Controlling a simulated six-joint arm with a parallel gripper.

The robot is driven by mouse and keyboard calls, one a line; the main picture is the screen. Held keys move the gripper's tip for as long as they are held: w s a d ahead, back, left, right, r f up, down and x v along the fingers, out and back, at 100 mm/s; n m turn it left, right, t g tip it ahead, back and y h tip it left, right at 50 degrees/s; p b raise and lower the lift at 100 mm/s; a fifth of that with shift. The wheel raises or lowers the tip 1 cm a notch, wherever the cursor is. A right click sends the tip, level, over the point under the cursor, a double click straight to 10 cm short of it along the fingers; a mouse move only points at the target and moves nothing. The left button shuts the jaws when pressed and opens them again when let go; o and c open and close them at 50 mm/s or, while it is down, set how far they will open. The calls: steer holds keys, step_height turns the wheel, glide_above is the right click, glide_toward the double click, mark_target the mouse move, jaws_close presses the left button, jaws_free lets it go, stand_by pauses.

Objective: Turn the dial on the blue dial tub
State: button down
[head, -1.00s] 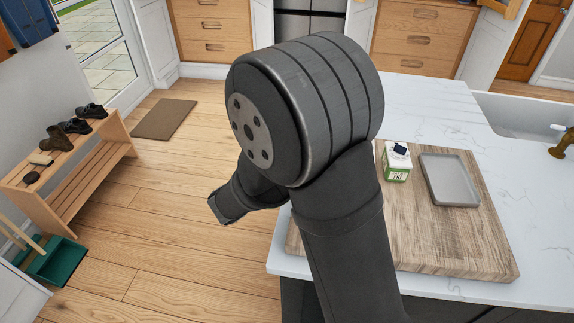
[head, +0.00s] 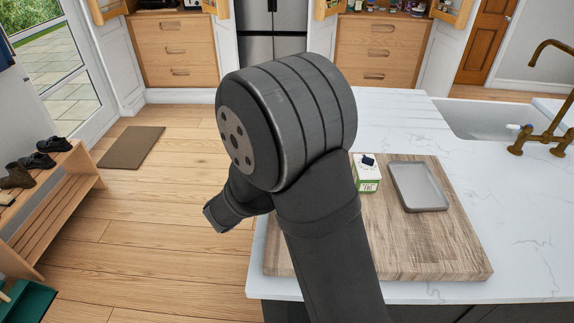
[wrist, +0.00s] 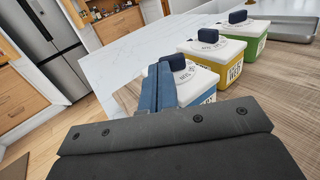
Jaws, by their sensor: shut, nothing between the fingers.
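The blue dial tub (wrist: 196,82) is the nearest of three tubs in the wrist view, with a white lid and a dark blue dial (wrist: 172,63) on top. My gripper (wrist: 158,80) is shut and empty. Its bluish fingers reach up to the near left side of this tub and cover part of it. The fingertips overlap the dial's lower edge in the picture; I cannot tell whether they touch it. In the head view my arm hides the blue tub and the gripper's fingers.
A yellow tub (wrist: 212,50) and a green tub (wrist: 250,30) stand in a row beyond the blue one. The green tub also shows in the head view (head: 367,178). A grey tray (head: 419,187) lies on the wooden board (head: 430,245). The white counter (head: 470,190) is clear around the board.

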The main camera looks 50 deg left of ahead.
steer(key=shift+w+a+m+h, duration=0.15)
steer(key=shift+m+h, duration=0.3)
steer(key=shift+h, duration=0.25)
steer(key=shift+s+a+m+h, duration=0.15)
steer(key=shift+m+h, duration=0.3)
steer(key=shift+h, duration=0.25)
steer(key=shift+w+a+m+h, duration=0.2)
steer(key=shift+m+h, duration=0.3)
steer(key=shift+h, duration=0.3)
steer(key=shift+w+a, duration=0.45)
steer(key=shift+a, duration=0.1)
steer(key=shift+w+a, duration=0.3)
steer(key=shift+w, duration=0.15)
steer(key=shift+w, duration=0.1)
